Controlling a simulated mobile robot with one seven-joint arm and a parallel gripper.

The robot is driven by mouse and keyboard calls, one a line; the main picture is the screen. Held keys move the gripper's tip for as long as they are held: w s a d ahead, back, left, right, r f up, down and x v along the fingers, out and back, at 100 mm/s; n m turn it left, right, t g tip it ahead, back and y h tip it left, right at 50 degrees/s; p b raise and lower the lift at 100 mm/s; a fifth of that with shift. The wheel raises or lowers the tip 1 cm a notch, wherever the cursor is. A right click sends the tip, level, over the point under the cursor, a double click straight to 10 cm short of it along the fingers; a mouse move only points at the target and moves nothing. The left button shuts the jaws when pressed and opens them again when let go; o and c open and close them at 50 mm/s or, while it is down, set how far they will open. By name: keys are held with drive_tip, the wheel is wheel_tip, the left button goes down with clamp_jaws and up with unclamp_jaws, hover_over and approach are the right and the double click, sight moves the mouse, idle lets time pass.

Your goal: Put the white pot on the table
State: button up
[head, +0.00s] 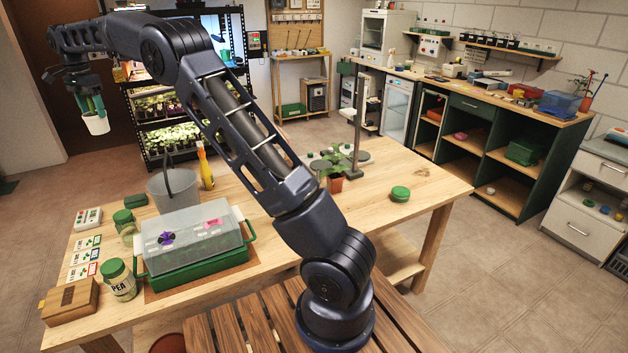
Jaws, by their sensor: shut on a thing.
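The white pot (97,124) hangs at the upper left in the head view, held in the air beyond the table's far left side, with the floor behind it. Green leaves show above its rim, between the fingers. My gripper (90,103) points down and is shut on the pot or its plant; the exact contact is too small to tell. The wooden table (395,215) stands below and to the right of the pot. My arm crosses over the table and hides part of its middle.
On the table stand a grey bucket (172,192), a yellow spray bottle (206,167), a green propagator tray with clear lid (195,238), a seed jar (120,280), a wooden box (70,302) and a potted seedling (335,184). The right part is mostly clear around a green lid (400,194). A lit seedling rack (172,140) stands behind.

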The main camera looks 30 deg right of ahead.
drive_tip(key=w+d+m, duration=0.1)
drive_tip(key=w+d, duration=0.3)
drive_tip(key=d, duration=0.3)
drive_tip(key=w+d+m, duration=0.1)
drive_tip(key=w+d, duration=0.3)
drive_tip(key=d, duration=0.3)
drive_tip(key=w+d+m, duration=0.3)
drive_tip(key=d, duration=1.8)
drive_tip(key=w+d+m, duration=0.3)
drive_tip(key=d, duration=1.9)
drive_tip(key=shift+f+m, duration=0.2)
drive_tip(key=shift+m, duration=0.2)
drive_tip(key=s+d, duration=0.1)
drive_tip(key=d, duration=0.3)
drive_tip(key=s+d+m, duration=0.1)
drive_tip(key=d, duration=0.4)
drive_tip(key=s+d+m, duration=0.1)
drive_tip(key=d, duration=0.4)
drive_tip(key=shift+d, duration=0.2)
drive_tip(key=s+d+m, duration=0.2)
drive_tip(key=s+d, duration=0.6)
drive_tip(key=d, duration=0.5)
drive_tip(key=s+d+m, duration=0.3)
drive_tip(key=s+d, duration=0.5)
drive_tip(key=d, duration=0.5)
drive_tip(key=s+d+m, duration=0.2)
drive_tip(key=s+d, duration=0.6)
drive_tip(key=d, duration=0.5)
wheel_tip(320, 180, down, 38)
drive_tip(key=shift+d+r, duration=0.1)
